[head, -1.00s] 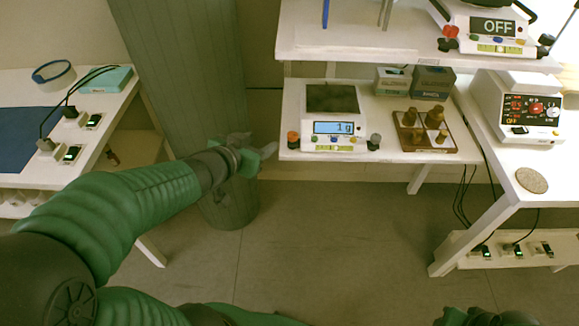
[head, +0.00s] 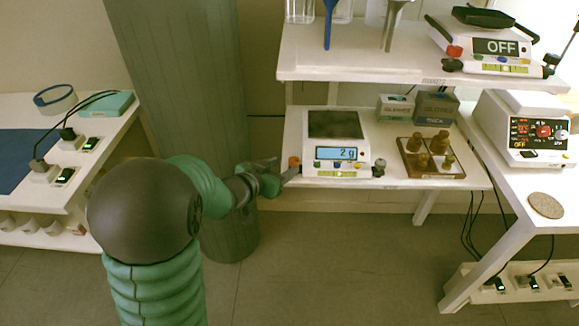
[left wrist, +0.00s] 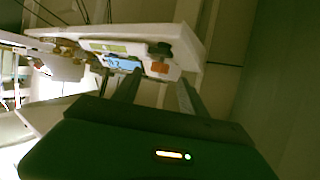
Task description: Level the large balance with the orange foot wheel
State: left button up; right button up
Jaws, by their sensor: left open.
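The large balance (head: 333,150) is white with a dark pan and a lit blue display reading about 2 g, on the lower shelf. A yellow-green strip (head: 336,174) is on its front. The orange foot wheel (head: 294,162) is at its front left corner, and a dark foot wheel (head: 379,168) is at the right. My left gripper (head: 285,170) is open just left of the orange wheel. In the left wrist view, the orange wheel (left wrist: 159,67) appears ahead, between the finger ends (left wrist: 158,80); contact cannot be told. My right gripper is out of view.
A wooden tray (head: 409,165) with brass-coloured weights stands right of the balance, two small boxes (head: 434,107) behind. A grey-green column (head: 185,100) stands behind my left arm.

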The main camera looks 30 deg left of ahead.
aim_at(291, 162)
pick_arm(q)
jog(key=b+x, duration=0.1)
jog(key=x, duration=0.3)
jog(key=shift+w, duration=0.3)
grip_shut()
